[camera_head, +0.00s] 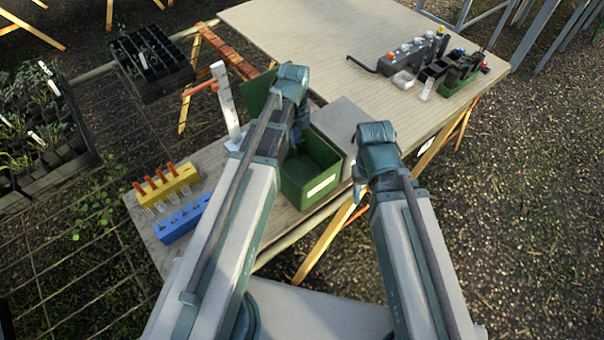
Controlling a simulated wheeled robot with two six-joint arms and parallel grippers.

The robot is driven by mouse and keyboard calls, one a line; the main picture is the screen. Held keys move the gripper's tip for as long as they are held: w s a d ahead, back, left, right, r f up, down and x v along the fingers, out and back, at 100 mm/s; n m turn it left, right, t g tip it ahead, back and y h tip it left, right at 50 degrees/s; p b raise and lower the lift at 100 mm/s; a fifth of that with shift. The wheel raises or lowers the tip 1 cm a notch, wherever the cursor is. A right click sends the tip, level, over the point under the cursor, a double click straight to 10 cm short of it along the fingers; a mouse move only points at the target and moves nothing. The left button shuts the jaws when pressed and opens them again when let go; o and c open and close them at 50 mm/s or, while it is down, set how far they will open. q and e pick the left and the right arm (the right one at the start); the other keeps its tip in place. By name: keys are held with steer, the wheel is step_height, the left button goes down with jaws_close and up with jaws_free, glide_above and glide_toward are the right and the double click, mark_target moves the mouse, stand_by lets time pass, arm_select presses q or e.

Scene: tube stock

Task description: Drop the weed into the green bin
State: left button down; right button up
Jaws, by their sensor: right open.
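The green bin (308,183) stands on the lower table with a pale label on its front. A green panel (255,92) stands up behind it, partly covered by my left arm; it looks like the bin's raised lid. My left gripper (295,146) points down at the bin's left part, over or inside its opening; I cannot tell which. Its fingers are small and dark, and I cannot tell whether they hold anything. My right gripper (359,198) is open and hangs to the right of the bin, apart from it. I cannot make out a loose weed.
A yellow rack (166,186) and a blue rack (183,220) with clear tubes stand left on the lower table (140,213). A white upright piece (226,100) stands behind them. The larger table (300,45) is mostly clear, with tube gear (455,72) at right. Seedling trays (150,62) are at left.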

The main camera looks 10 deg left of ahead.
arm_select(q)
steer(key=c, duration=1.6)
jaws_free()
steer(key=shift+f, duration=0.2)
steer(key=c, duration=1)
jaws_free()
steer(key=shift+r, duration=0.1)
step_height(320, 180, up, 14)
steer(key=p, duration=1.3)
steer(key=shift+f+p, duration=0.2)
steer(key=shift+p, duration=0.2)
